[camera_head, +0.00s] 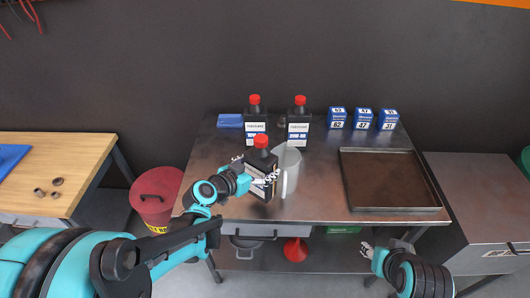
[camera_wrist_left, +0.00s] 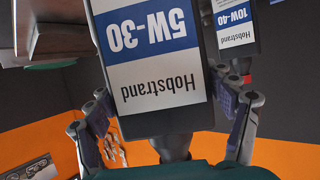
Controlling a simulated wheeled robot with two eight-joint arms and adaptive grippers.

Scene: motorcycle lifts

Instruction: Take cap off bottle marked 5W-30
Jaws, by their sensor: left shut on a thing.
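The black bottle (camera_head: 270,163) with a red cap (camera_head: 261,141) is at the front of the metal table. Its label (camera_wrist_left: 150,45) reads 5W-30 upside down in the left wrist view. My left gripper (camera_head: 256,169) is shut on the bottle's body, with a finger on each side; the fingers also show in the left wrist view (camera_wrist_left: 168,112). The cap is on the bottle. The bottle looks upright; I cannot tell whether its base touches the table. My right gripper (camera_head: 367,250) is low in front of the table, away from the bottle, its opening unclear.
A grey-white jug (camera_head: 289,164) stands just behind and right of the bottle. Two similar red-capped bottles (camera_head: 255,112) (camera_head: 299,113) stand behind. A bottle marked 10W-40 (camera_wrist_left: 235,22) shows in the wrist view. Blue boxes (camera_head: 363,118) and a dark tray (camera_head: 382,209) are at the right.

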